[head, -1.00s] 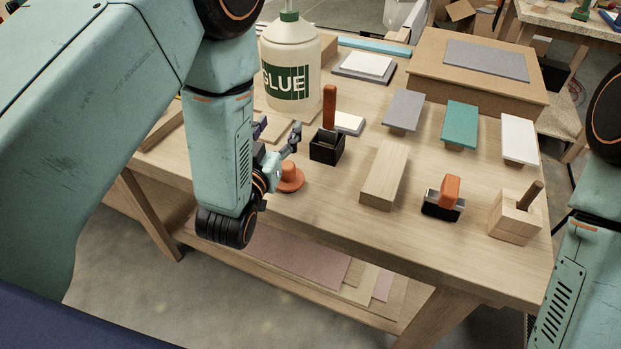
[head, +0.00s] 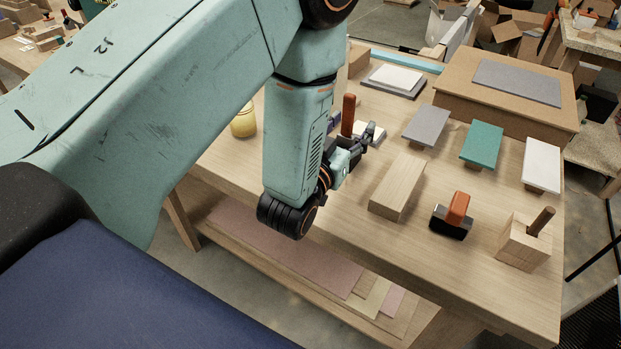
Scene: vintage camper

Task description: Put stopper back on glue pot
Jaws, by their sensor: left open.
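My left gripper (head: 357,138) is open above the workbench (head: 340,229), beside an upright orange handle (head: 348,115). No held object shows in it. A small yellowish jar (head: 243,122), possibly the glue pot, stands on the bench left of my left forearm; its top is partly hidden by the arm. The orange stopper is not visible now; my forearm covers the area where the orange piece lay. The large glue bottle is also hidden behind my arm. My right gripper is not in view.
A wooden block (head: 398,187) lies just right of my gripper. A cardboard box (head: 500,105) stands at the back.

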